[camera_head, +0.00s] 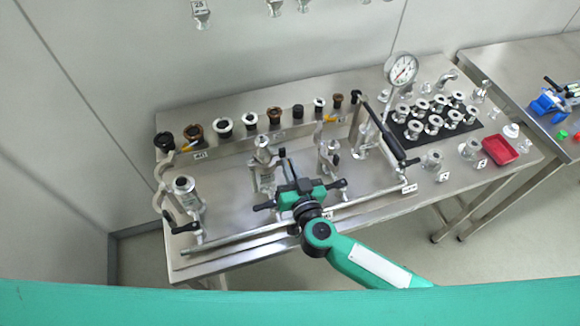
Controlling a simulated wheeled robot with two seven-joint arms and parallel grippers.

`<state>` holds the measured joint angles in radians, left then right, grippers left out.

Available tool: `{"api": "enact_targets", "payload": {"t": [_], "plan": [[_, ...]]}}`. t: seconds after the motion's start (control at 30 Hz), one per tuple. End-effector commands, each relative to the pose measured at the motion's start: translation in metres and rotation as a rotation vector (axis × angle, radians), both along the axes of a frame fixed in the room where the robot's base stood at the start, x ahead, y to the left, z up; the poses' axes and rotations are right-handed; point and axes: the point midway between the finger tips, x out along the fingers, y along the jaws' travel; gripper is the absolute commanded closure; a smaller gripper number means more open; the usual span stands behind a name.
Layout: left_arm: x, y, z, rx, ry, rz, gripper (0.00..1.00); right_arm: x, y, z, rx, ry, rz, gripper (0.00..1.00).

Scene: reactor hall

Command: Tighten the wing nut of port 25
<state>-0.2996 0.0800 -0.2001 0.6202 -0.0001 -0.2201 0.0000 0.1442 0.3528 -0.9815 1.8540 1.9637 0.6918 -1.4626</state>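A metal port fitting (201,18) hangs on the wall at the top left edge, with a small tag (198,5) that seems to read 25. Its wing nut is too small to make out. My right gripper (287,166), green and black, is over the middle of the steel bench, well below and right of that port. Its fingers point up the picture, close to the metal fittings in the middle of the bench. Whether they are apart or touch anything cannot be told. My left gripper is not in view.
The steel bench (235,262) carries upright valves with black handles, a row of black and brown caps, a pressure gauge (401,69), a black mat (472,133) with several fittings and a red tray (499,150). Other ports (274,6) hang along the wall. A second table (505,68) stands right.

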Motion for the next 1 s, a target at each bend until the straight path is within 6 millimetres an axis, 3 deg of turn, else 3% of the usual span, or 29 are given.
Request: {"api": "enact_targets", "payload": {"t": [0.47,1.0], "plan": [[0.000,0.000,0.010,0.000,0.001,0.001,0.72,0.000,-0.002,0.001,0.089,0.031,-0.001,1.00],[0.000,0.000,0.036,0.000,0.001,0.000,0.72,0.002,-0.009,-0.004,0.535,0.181,-0.002,1.00]]}}
